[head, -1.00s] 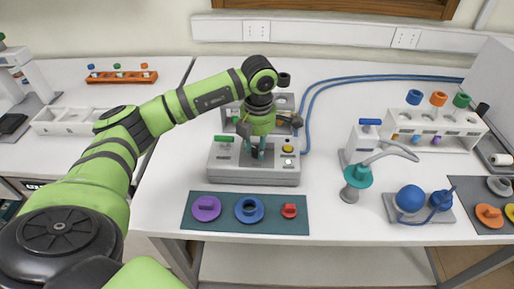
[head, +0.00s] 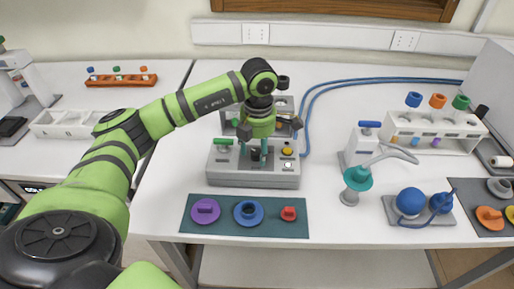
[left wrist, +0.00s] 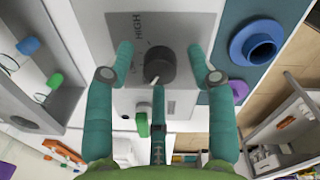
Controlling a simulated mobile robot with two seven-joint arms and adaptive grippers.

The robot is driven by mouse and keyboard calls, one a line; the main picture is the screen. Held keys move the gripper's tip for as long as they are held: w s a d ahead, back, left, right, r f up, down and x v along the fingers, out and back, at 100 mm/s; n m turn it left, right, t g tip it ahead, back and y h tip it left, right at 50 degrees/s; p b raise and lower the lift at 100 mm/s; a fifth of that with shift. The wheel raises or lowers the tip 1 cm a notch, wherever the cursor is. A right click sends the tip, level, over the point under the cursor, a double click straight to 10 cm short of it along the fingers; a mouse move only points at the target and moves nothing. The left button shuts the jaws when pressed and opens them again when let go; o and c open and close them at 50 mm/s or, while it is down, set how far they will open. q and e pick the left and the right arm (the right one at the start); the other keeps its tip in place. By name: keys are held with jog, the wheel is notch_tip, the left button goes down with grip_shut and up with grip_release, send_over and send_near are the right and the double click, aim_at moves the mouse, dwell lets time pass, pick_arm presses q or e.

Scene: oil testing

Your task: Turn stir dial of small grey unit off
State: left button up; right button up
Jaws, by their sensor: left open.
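The small grey unit (head: 253,180) stands on the white table behind a dark mat. In the left wrist view its black dial (left wrist: 158,65) sits on the grey panel (left wrist: 183,27), with HIGH printed beside it. A light mark shows at the dial's lower edge in that view; the label it points to is not readable. My left gripper (head: 253,150) is over the unit, pointing down. In the left wrist view its teal fingers (left wrist: 159,58) are open, one on each side of the dial, with gaps visible. My right gripper is not in view.
The unit also has a green switch (head: 223,141) and a yellow button (head: 287,151). The dark mat (head: 270,231) in front holds purple, blue and red parts. A second grey unit (head: 286,101) stands behind. A teal-headed lamp-like device (head: 357,178) stands to the right.

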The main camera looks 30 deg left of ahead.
aim_at(258, 153)
pick_arm(q)
notch_tip(258, 153, up, 12)
jog(key=shift+s+d, duration=0.15)
jog(key=shift+d, duration=0.1)
dwell(0.6)
